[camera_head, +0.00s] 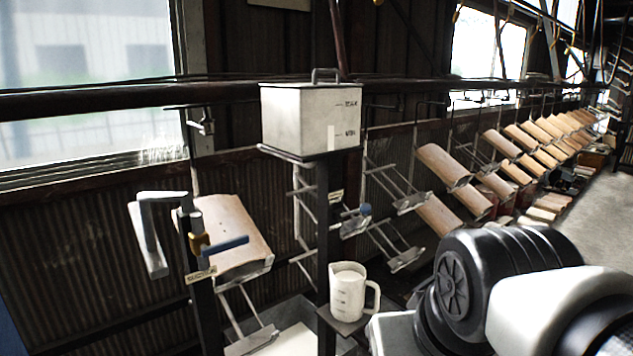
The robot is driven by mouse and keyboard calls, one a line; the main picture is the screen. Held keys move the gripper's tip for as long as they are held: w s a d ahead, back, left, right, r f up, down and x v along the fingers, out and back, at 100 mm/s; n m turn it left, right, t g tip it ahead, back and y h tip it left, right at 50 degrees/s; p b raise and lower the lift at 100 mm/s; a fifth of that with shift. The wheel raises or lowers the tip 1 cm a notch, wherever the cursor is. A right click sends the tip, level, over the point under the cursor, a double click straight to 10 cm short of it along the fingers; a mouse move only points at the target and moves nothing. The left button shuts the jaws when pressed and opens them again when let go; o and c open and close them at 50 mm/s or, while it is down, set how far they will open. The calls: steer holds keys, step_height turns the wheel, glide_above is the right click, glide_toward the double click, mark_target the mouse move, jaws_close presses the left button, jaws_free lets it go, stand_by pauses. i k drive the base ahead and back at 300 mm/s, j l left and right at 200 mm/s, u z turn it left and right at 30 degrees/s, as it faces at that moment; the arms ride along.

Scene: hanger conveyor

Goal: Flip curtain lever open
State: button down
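A blue lever (226,245) sticks out to the right from a brass valve (199,243) on a dark upright post at the left. It lies nearly level, tilted slightly up at its right end. A small label (201,275) sits just below it; its lettering is too small to read surely. A grey pipe (150,240) bends over from the valve and hangs down to the left. A second small blue handle (365,210) shows under the white tank at the centre, partly among metal frames. Only black and white links of my arm show at the lower right; my gripper is not visible.
The white tank (295,122) stands on a dark column. A measuring jug (348,292) stands on a small shelf below it. Clay tiles (443,166) hang on metal frames along a dark rail, running to the back right. Floor (607,215) shows at the right.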

mark_target(365, 208)
steer(key=i+l, duration=0.7)
steer(key=l, duration=0.2)
